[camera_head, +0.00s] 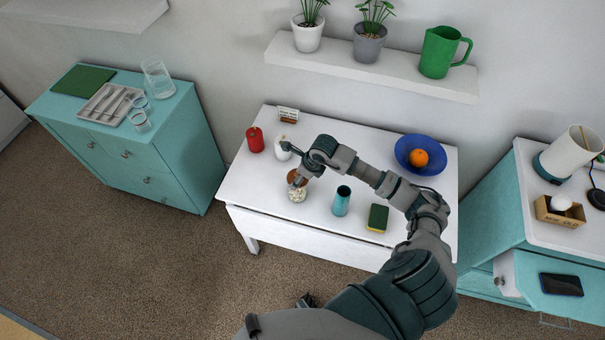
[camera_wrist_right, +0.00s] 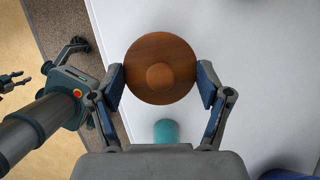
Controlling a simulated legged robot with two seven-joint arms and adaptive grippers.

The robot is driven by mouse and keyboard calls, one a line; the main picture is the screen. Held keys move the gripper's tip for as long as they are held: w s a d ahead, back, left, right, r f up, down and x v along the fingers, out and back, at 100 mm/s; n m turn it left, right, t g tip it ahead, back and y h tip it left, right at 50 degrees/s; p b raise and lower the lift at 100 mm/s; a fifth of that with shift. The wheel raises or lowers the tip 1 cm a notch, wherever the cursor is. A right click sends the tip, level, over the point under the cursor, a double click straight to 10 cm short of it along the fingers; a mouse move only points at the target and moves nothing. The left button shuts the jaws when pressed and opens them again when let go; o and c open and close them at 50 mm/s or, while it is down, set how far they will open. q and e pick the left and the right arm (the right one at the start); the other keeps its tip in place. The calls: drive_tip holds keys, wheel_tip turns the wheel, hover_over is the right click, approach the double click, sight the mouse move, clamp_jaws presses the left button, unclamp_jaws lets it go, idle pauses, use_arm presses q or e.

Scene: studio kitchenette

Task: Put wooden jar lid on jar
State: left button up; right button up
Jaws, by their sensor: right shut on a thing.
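The wooden jar lid (camera_wrist_right: 160,68) is a round brown disc with a knob, and it lies between the two finger pads of my right gripper (camera_wrist_right: 161,86). In the head view my right gripper (camera_head: 296,181) is shut on the lid (camera_head: 296,175) above the white table. The glass jar (camera_head: 297,195) with pale contents stands upright just below the lid in that view. Its mouth is hidden by the lid, and I cannot tell whether they touch. The jar is hidden in the wrist view. My left gripper (camera_head: 306,300) shows only as a small dark part low over the floor.
On the table (camera_head: 285,226) stand a red canister (camera_head: 255,139), a white item (camera_head: 281,150), a teal cup (camera_head: 341,202), a sponge (camera_head: 378,217) and a blue bowl (camera_head: 404,146) with an orange (camera_head: 418,158). The table's front left is clear. A shelf (camera_head: 440,86) hangs above.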

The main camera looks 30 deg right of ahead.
drive_tip(key=shift+a, duration=0.25)
drive_tip(key=d, duration=0.3)
drive_tip(key=shift+s+d+f, duration=0.15)
drive_tip(key=shift+s+f, duration=0.1)
drive_tip(key=shift+f, duration=0.15)
drive_tip(key=shift+w+a+r, duration=0.15)
drive_tip(key=shift+a+r, duration=0.05)
drive_tip(key=shift+a, duration=0.55)
drive_tip(key=shift+s+d+f, duration=0.15)
drive_tip(key=shift+s+d, duration=0.05)
drive_tip(key=shift+d, duration=0.65)
drive_tip(key=shift+w+a, duration=0.15)
drive_tip(key=shift+a, duration=1.05)
use_arm(q)
drive_tip(key=shift+d+f, duration=0.15)
drive_tip(key=shift+d, duration=0.15)
use_arm(e)
drive_tip(key=shift+d, duration=0.1)
use_arm(q)
drive_tip(key=shift+d, duration=0.15)
use_arm(e)
drive_tip(key=shift+d, duration=0.25)
